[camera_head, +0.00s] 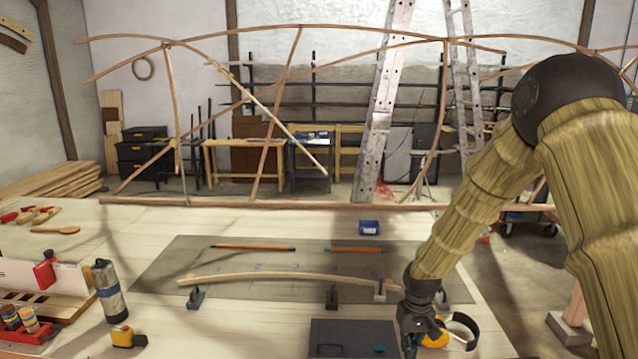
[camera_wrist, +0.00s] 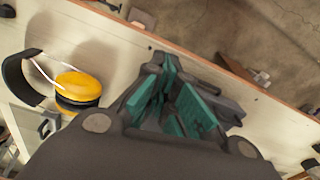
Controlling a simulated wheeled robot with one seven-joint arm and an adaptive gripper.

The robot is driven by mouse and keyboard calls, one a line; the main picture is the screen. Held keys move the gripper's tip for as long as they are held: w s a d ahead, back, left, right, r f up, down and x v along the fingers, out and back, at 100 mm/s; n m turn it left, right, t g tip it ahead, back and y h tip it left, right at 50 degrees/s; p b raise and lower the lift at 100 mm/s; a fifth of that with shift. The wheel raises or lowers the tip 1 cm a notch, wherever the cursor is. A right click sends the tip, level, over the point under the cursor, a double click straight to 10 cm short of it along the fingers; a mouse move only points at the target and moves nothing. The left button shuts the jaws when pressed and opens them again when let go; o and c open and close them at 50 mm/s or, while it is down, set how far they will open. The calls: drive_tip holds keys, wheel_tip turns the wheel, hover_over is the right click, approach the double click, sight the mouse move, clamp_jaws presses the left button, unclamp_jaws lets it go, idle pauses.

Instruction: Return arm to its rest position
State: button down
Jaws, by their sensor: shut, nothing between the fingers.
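My arm (camera_head: 455,215), in a straw-coloured sleeve with dark joints, comes in from the right and slopes down to the table. My gripper (camera_head: 411,345) is low over the front right of the table, beside the yellow earmuffs (camera_head: 436,335), its tips partly cut off by the lower edge. In the wrist view my gripper (camera_wrist: 180,95) shows green finger pads and is shut with nothing held. The yellow earmuffs (camera_wrist: 78,88) lie left of it in that view, apart from the fingers. A bent lath (camera_head: 285,277) rests on small dark blocks, near the forearm's lower end.
A dark case (camera_head: 350,340) lies left of my gripper. A grey mat (camera_head: 190,258) carries two pencils (camera_head: 252,247). A blue box (camera_head: 369,228) stands behind. A lath frame (camera_head: 262,160) spans the table's back. Bare floor (camera_head: 520,290) lies beyond the right edge.

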drive_tip(key=s+a+f+m+b, duration=0.1)
drive_tip(key=s+f+b, duration=0.2)
drive_tip(key=s+f, duration=0.9)
drive_tip(key=s+a+f+b, duration=0.2)
drive_tip(key=s+f+b, duration=0.2)
drive_tip(key=s+f, duration=0.85)
drive_tip(key=s+d+f+b, duration=0.1)
drive_tip(key=s+f+b, duration=0.1)
drive_tip(key=s+f, duration=0.3)
drive_tip(key=s+d+f+b, duration=0.1)
drive_tip(key=s+f, duration=0.4)
drive_tip(key=s, duration=0.6)
drive_tip(key=shift+d+f+m+b, duration=0.25)
drive_tip(key=shift+f+m+b, duration=0.05)
drive_tip(key=shift+b, duration=0.35)
